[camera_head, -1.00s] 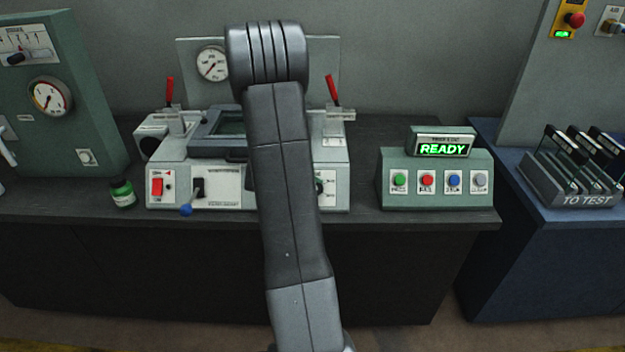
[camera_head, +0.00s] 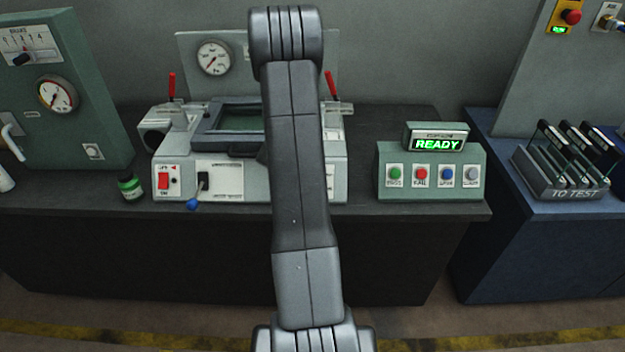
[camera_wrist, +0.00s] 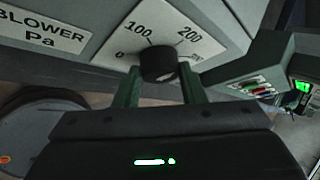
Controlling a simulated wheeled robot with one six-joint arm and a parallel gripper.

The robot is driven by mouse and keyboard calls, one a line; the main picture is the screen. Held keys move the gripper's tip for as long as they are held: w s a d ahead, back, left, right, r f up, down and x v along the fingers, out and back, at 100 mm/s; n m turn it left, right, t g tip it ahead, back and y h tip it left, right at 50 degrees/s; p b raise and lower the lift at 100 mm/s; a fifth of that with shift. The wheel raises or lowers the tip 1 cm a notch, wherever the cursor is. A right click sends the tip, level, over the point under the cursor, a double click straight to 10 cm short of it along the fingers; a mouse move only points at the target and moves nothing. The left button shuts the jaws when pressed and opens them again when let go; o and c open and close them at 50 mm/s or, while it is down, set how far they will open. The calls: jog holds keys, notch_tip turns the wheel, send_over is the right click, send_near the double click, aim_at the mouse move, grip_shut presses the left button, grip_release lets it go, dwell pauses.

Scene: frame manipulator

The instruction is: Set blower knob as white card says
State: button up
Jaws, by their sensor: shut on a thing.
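The black blower knob (camera_wrist: 158,66) shows in the wrist view, on a white dial plate (camera_wrist: 145,22) marked 100 and 200, with other end marks hard to read. A label reading BLOWER Pa (camera_wrist: 45,30) is at the upper left. My gripper (camera_wrist: 160,78) has its two green fingers on either side of the knob and is shut on it. The knob's pointer cannot be made out. In the head view my own arm hides the gripper and the knob. I cannot pick out the white card with the setting in either view.
The grey machine (camera_head: 245,181) has a red switch (camera_head: 163,181), a blue-tipped lever (camera_head: 194,204) and red handles. A small green jar (camera_head: 130,187) stands to its left. A button box (camera_head: 430,178) with a READY display (camera_head: 437,144) is to the right. A TO TEST rack (camera_head: 565,185) is farther right.

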jog(key=shift+f, duration=0.1)
jog(key=o, duration=1)
jog(key=b+v, duration=0.1)
jog(key=v, duration=1.2)
jog(key=shift+s+a+r, duration=0.15)
jog(key=shift+r, duration=0.2)
jog(key=p+x, duration=0.1)
jog(key=x, duration=1.2)
jog(key=shift+f, duration=0.3)
